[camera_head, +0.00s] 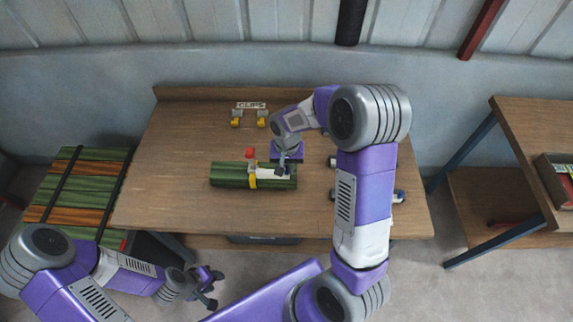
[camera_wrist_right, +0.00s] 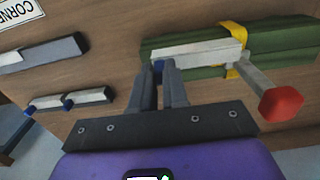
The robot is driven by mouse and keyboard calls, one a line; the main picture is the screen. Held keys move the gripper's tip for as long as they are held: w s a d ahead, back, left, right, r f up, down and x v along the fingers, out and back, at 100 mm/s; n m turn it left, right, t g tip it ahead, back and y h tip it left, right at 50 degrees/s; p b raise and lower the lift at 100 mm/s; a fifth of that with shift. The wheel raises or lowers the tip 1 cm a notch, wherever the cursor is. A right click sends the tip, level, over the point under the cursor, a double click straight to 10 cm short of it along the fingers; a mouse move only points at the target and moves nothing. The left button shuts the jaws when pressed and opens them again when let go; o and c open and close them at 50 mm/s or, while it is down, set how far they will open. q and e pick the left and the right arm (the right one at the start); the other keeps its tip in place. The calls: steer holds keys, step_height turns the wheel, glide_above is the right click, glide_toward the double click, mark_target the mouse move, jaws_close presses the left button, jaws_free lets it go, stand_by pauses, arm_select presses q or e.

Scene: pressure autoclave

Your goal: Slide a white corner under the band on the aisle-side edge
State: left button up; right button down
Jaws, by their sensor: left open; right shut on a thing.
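A green bundle (camera_head: 230,174) lies on the bench with a yellow band (camera_head: 253,179) around its middle. A lever with a red tip (camera_head: 250,153) sticks out at the band. A white corner (camera_head: 274,173) lies along the bundle, right of the band; it shows in the right wrist view (camera_wrist_right: 195,54). Its one end meets the band (camera_wrist_right: 233,62); I cannot tell how far under it reaches. My right gripper (camera_head: 284,168), also in the wrist view (camera_wrist_right: 165,72), is shut on the corner near its other end. My left gripper (camera_head: 212,290) is open and empty, low in front of the bench.
Other white corners with blue ends (camera_wrist_right: 80,99) lie on the bench (camera_head: 170,140), partly behind my right arm in the head view. Yellow clips (camera_head: 236,122) sit by a CLIPS label (camera_head: 251,105). A strapped stack (camera_head: 75,195) stands left. The bench's left side is clear.

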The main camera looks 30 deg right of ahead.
mark_target(271, 173)
steer(key=shift+f+b, duration=1.25)
steer(key=shift+f, duration=0.65)
steer(key=shift+w+a, duration=0.7)
steer(key=shift+a, duration=0.35)
steer(key=shift+w+a, duration=0.7)
steer(key=shift+a, duration=0.35)
steer(key=c, duration=1.1)
jaws_free()
steer(key=shift+o, duration=0.2)
steer(key=shift+r, duration=0.2)
step_height(271, 173, up, 7)
steer(key=shift+r+p, duration=0.2)
steer(key=shift+p, duration=0.3)
